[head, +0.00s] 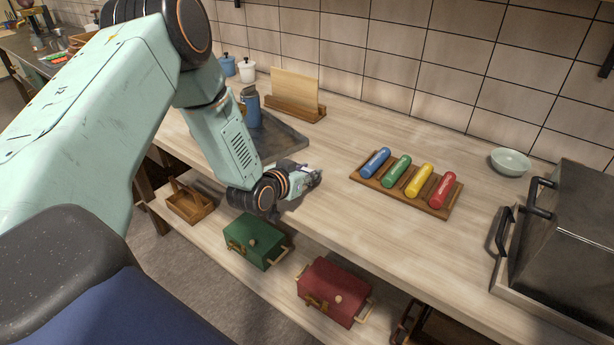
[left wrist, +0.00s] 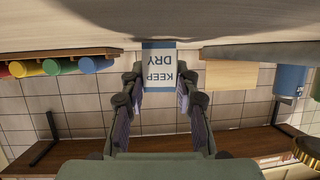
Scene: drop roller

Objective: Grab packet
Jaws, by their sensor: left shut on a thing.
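The packet (left wrist: 158,68), a small white and blue piece marked "KEEP DRY", shows upside down between the fingers in the left wrist view. My left gripper (left wrist: 160,88) is shut on it, with a finger on each side. In the head view my left gripper (head: 312,178) is low at the front part of the counter, left of the roller rack. The packet is too small and too hidden by the fingers to make out clearly there. My right gripper is not in view.
A wooden rack (head: 368,183) holds blue, green, yellow and red rollers. A dark tray (head: 285,140) with a blue bottle (head: 251,105) is left of my gripper. A green box (head: 255,240) and a red box (head: 333,290) sit on the lower shelf. A metal appliance (head: 565,235) stands right.

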